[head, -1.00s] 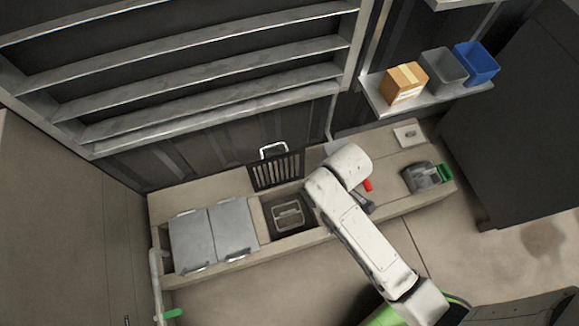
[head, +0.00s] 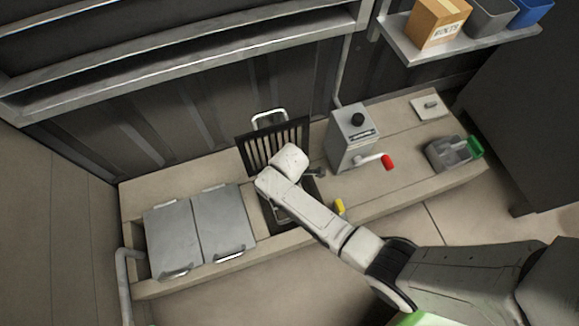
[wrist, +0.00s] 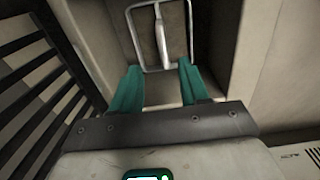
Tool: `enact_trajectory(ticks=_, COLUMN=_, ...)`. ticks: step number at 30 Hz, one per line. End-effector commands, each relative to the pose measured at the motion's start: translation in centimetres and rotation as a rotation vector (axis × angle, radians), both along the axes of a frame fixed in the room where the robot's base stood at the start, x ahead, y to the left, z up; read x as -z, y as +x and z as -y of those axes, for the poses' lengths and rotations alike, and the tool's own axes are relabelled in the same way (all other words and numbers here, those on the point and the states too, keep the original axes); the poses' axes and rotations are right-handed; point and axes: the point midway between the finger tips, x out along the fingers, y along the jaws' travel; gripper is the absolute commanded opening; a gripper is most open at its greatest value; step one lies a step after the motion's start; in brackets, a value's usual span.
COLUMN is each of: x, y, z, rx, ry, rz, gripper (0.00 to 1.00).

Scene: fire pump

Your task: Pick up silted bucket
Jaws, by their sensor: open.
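The silted bucket (wrist: 146,42) sits down in an open square pit. In the wrist view it has a thin pale metal rim, brown silt inside and a bar-like handle (wrist: 160,35) across its middle. In the head view my arm covers most of it; a bit of rim (head: 282,217) shows. My gripper (wrist: 160,72) has two teal fingers, spread apart and empty. In the wrist view they point into the pit, one on each side of the handle's line, with the handle beyond the tips. The gap in depth is hard to judge.
A dark slatted grate (head: 275,148) stands upright behind the pit. Grey lids (head: 197,232) lie left of it. A grey box with a red-knobbed crank (head: 352,140) and a grey container with a green part (head: 450,153) are to the right. A shelf (head: 455,47) holds a cardboard box and bins.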

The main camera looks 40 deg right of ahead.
Motion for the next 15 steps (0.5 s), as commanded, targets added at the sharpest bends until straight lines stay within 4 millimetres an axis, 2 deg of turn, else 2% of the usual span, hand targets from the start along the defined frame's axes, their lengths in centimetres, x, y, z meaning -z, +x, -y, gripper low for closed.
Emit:
enact_trajectory(ticks=1, x=1.4, y=-0.1, z=0.0, rx=0.001, ry=0.0, rz=-0.002, gripper=0.45)
enact_trajectory(ticks=4, x=2.7, y=-0.1, z=0.0, rx=0.002, ry=-0.001, rz=-0.001, gripper=0.45)
enact_trajectory(ticks=15, x=4.9, y=-0.2, z=-0.1, rx=0.003, ry=0.0, rz=-0.001, gripper=0.45)
